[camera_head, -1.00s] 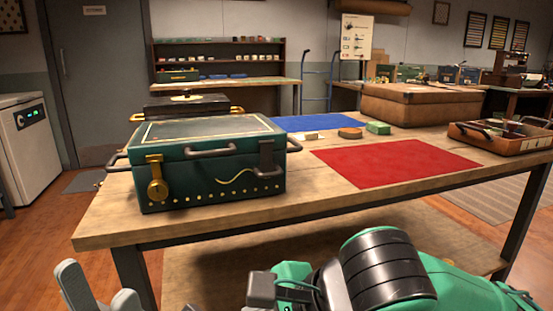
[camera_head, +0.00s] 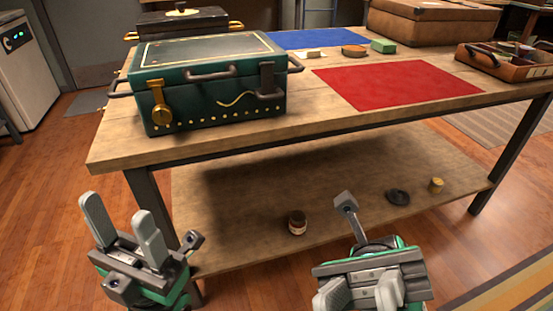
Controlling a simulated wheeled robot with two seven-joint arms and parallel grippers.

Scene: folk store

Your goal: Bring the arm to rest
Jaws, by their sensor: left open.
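My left gripper (camera_head: 120,222) is at the lower left, in front of the table's left leg. Its two grey fingers point up and stand apart with nothing between them. My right gripper (camera_head: 361,294) is at the bottom centre-right, in front of the lower shelf. Its two grey fingers are apart, their ends near the bottom edge, and no object shows between them. Both grippers are clear of the objects on the table.
The wooden table (camera_head: 320,118) carries a green case (camera_head: 205,97), a black case (camera_head: 180,22), a red mat (camera_head: 400,84), a blue mat (camera_head: 312,38) and a brown tray (camera_head: 505,66). A jar (camera_head: 297,223) stands on the lower shelf (camera_head: 235,205). Open floor lies at left.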

